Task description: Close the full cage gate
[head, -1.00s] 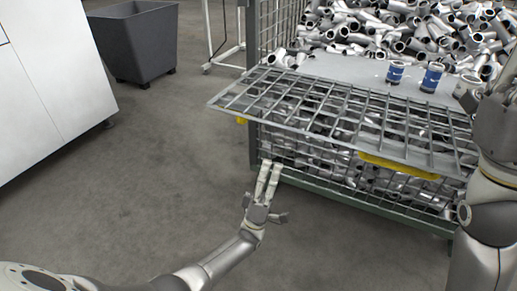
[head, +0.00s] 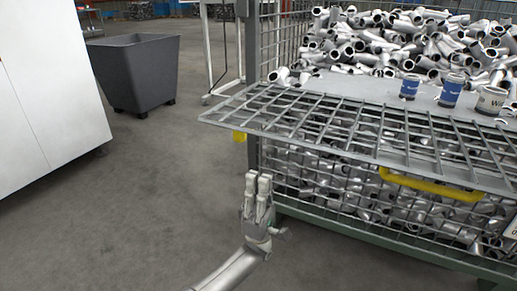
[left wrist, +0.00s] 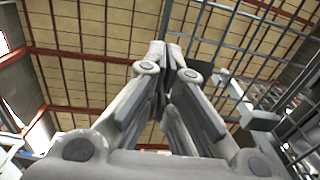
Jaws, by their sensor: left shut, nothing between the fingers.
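The full cage (head: 262,60) is a wire-mesh crate filled with metal pipe fittings, at the right of the head view. Its gate (head: 330,118) is a mesh panel that stands folded out, roughly level, toward me. A yellow handle (head: 430,186) is on the gate's near edge. My left gripper (head: 258,178) is shut and empty, fingers pointing up, below and in front of the gate's near left part and apart from it. In the left wrist view its fingers (left wrist: 168,62) point at the ceiling, with mesh (left wrist: 265,60) at the right. My right gripper is out of view.
Several cans (head: 450,92) stand on a flat grey sheet behind the gate. A dark grey bin (head: 138,72) stands at the back left, beside a white cabinet (head: 45,95). The floor between cabinet and cage is clear.

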